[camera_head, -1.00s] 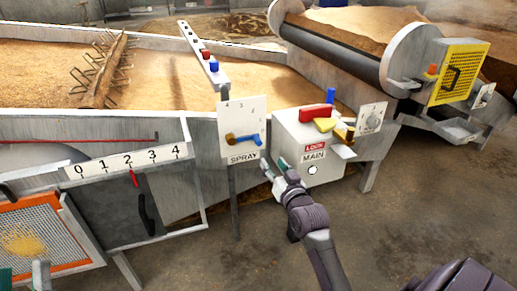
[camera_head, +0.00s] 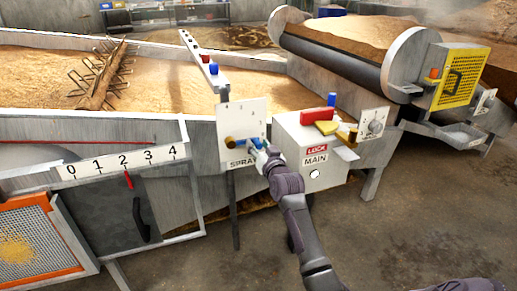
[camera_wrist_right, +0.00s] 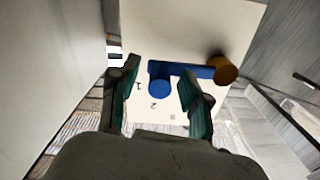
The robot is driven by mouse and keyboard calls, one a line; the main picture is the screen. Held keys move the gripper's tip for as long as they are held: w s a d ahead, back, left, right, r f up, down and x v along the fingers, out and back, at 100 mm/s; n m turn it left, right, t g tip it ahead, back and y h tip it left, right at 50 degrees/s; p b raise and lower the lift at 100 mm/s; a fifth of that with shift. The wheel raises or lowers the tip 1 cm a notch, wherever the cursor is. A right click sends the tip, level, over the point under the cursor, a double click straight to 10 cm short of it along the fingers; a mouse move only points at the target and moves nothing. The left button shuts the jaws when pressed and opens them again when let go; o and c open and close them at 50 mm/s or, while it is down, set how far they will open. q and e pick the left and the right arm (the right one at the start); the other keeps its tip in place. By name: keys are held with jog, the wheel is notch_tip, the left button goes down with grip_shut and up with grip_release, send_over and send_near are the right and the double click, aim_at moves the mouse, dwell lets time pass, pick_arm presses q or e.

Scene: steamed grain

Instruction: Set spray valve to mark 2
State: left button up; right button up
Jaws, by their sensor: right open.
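The white spray panel (camera_head: 240,112) with number marks stands on a post left of the main box. Its valve has a brass pivot (camera_head: 230,143) and a blue lever (camera_head: 255,142) pointing right in the head view. My right gripper (camera_head: 259,148) is at the lever's end and partly hides it. In the right wrist view the fingers of the right gripper (camera_wrist_right: 158,84) are open on either side of the blue knob (camera_wrist_right: 159,82), with gaps visible. Marks 1, 2 and 3 show near the knob; its exact setting is hard to tell. My left gripper is out of view.
The grey main box (camera_head: 312,150) with a red lock label and red, yellow and blue parts is close to the right of my gripper. A numbered gate scale (camera_head: 125,161) is at left. Open floor (camera_head: 400,220) lies in front at right.

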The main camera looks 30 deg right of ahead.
grip_shut()
dwell(0.3)
jog(key=shift+r, duration=0.15)
